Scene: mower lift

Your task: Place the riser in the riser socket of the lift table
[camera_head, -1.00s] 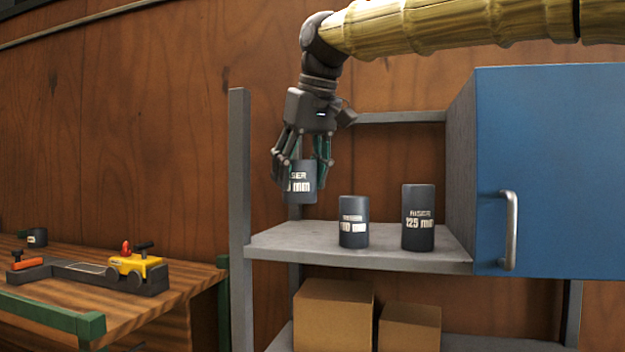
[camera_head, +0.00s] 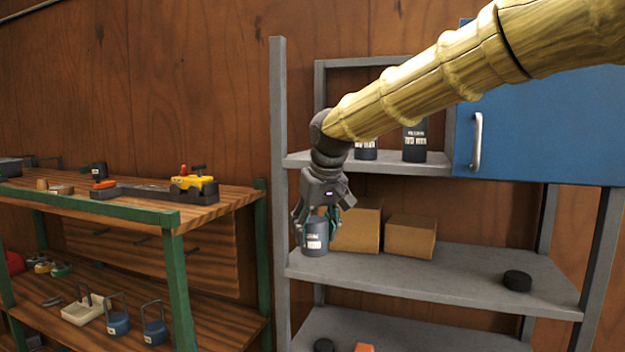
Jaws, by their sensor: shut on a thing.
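My gripper (camera_head: 318,224) is shut on a dark riser (camera_head: 315,240) with a white label, its lettering too small to read now. The riser hangs upright at the left end of the middle shelf, in front of a cardboard box; whether it touches the shelf I cannot tell. Two other labelled risers stand on the upper shelf, a shorter one (camera_head: 366,154) partly hidden by my arm and a taller one (camera_head: 414,143). I cannot make out for certain which thing is the lift table or its riser socket.
The grey shelf unit (camera_head: 279,190) has a blue cabinet door (camera_head: 540,135) at upper right. Cardboard boxes (camera_head: 410,237) stand on its middle shelf. At left, a wooden workbench (camera_head: 225,198) carries a yellow device (camera_head: 194,186) on a dark base. Padlock-like things (camera_head: 118,322) stand below.

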